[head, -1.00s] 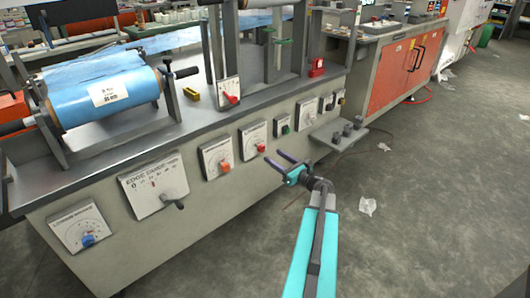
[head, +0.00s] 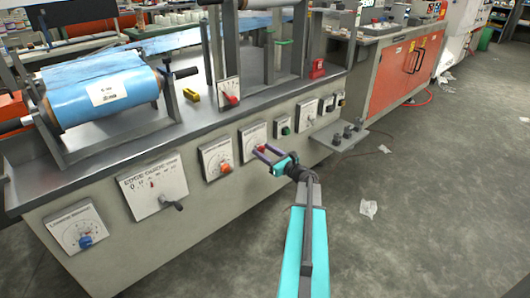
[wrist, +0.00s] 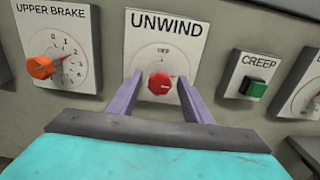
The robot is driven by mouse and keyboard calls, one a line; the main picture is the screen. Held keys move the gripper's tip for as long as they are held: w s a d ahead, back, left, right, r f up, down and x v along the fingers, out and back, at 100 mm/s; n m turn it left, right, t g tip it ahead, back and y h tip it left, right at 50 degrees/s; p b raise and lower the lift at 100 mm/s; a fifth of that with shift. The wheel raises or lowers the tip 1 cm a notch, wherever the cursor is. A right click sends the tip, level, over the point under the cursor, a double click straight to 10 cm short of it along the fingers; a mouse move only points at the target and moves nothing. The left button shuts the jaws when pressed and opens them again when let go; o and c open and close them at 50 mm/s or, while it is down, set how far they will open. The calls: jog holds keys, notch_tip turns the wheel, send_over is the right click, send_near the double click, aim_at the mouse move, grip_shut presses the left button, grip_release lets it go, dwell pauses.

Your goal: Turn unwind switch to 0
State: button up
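The unwind switch (wrist: 159,83) is a red knob on a white panel (wrist: 165,25) labelled UNWIND. In the wrist view it sits midway between the two purple fingers of my gripper (wrist: 161,92). The fingers are open, one on each side of the knob with gaps between. I cannot tell how deep they reach around it. In the head view my gripper (head: 270,154) is in front of the unwind panel (head: 253,134) on the machine's front face and partly covers the knob. The dial marks above the knob are too small to read surely.
The orange UPPER BRAKE knob (wrist: 40,67) is left of the unwind panel, and the green CREEP button (wrist: 254,88) is right of it. The lower-left face carries a panel with a dark lever (head: 170,203). A small shelf (head: 339,137) juts out at right.

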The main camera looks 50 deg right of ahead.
jog(key=c, duration=0.9)
jog(key=shift+o, duration=0.2)
jog(key=shift+n+b, duration=0.4)
jog(key=n+b, duration=0.2)
jog(key=n, duration=0.1)
jog(key=shift+f+b, duration=0.2)
jog(key=shift+b, duration=0.15)
jog(key=n+b, duration=0.4)
jog(key=n, duration=0.1)
jog(key=shift+a+f, duration=0.1)
jog(key=n+b, duration=0.5)
jog(key=shift+f, duration=0.1)
jog(key=n+b, duration=0.3)
jog(key=n, duration=0.1)
jog(key=shift+b, duration=0.4)
jog(key=shift+r, duration=0.2)
